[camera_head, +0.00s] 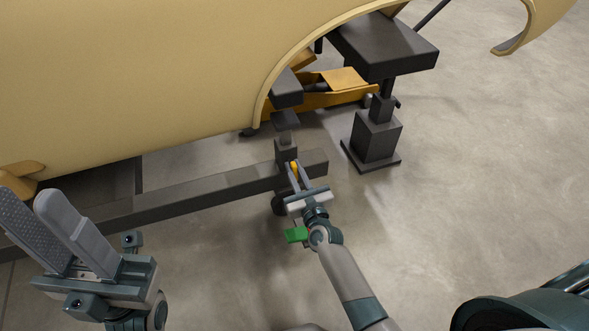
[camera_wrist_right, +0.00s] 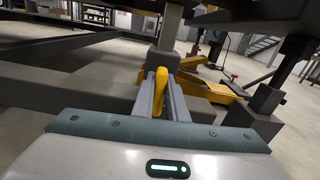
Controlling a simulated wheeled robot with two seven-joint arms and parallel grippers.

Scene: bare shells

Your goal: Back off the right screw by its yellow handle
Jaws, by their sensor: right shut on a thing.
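The yellow handle (camera_head: 294,168) sits at the dark screw post (camera_head: 286,148) on the grey beam under the tan car shell. My right gripper (camera_head: 293,172) is shut on the yellow handle. In the right wrist view the handle (camera_wrist_right: 160,88) stands upright between the two fingers (camera_wrist_right: 160,95), in front of the post (camera_wrist_right: 170,32). Most of the screw itself is hidden behind the handle and fingers. My left gripper (camera_head: 62,232) is open and empty at the lower left, apart from the beam.
The tan car shell (camera_head: 140,80) hangs over the beam (camera_head: 200,190). A dark stand (camera_head: 376,138) rises right of the beam's end, and a yellow jack (camera_head: 330,92) lies behind. The floor (camera_head: 480,180) at right is clear.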

